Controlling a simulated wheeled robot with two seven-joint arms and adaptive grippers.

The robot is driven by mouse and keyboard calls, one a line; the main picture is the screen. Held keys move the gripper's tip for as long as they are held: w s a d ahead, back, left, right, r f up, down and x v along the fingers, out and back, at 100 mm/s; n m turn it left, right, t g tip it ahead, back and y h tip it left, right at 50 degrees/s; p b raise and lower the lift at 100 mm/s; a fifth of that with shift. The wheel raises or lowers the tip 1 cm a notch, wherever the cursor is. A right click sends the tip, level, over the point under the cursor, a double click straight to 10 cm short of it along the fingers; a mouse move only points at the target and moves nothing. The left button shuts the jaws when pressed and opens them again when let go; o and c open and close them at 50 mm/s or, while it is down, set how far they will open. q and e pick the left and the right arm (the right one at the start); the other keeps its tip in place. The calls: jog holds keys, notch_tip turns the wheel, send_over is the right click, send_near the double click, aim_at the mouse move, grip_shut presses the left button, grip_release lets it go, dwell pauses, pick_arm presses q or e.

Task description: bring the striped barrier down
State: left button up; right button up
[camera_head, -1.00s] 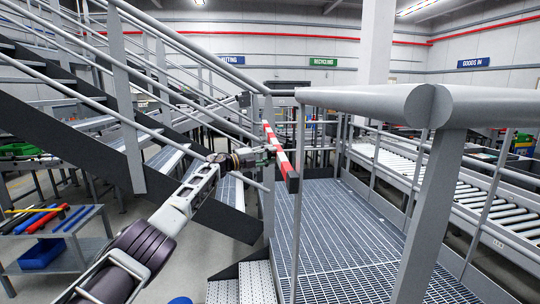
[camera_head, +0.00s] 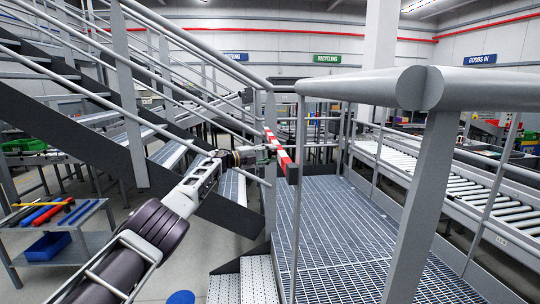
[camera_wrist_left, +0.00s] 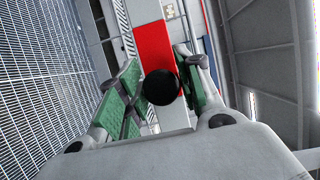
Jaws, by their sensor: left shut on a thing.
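The red and white striped barrier (camera_head: 281,151) is a short bar with a dark end cap, at the gap in the railing by the catwalk, in the middle of the head view. It lies roughly level, pointing toward me. My left gripper (camera_head: 265,152) is at its left side. A round black part (camera_wrist_left: 161,87) shows between the fingers. My right gripper is not in view.
Grey railings (camera_head: 415,130) stand close in front at the right, with a post beside the barrier. The grated catwalk floor (camera_head: 345,235) is clear. Stairs rise at the left. A small table (camera_head: 75,243) with coloured tools stands at the far left.

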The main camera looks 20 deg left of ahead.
pick_arm(q)
jog(key=shift+f, duration=0.35)
jog(key=o, duration=0.9)
jog(key=shift+a+r, duration=0.1)
jog(key=shift+r, duration=0.05)
jog(key=shift+a, duration=0.15)
jog(key=shift+v, duration=5.8)
jog(key=shift+s, duration=0.1)
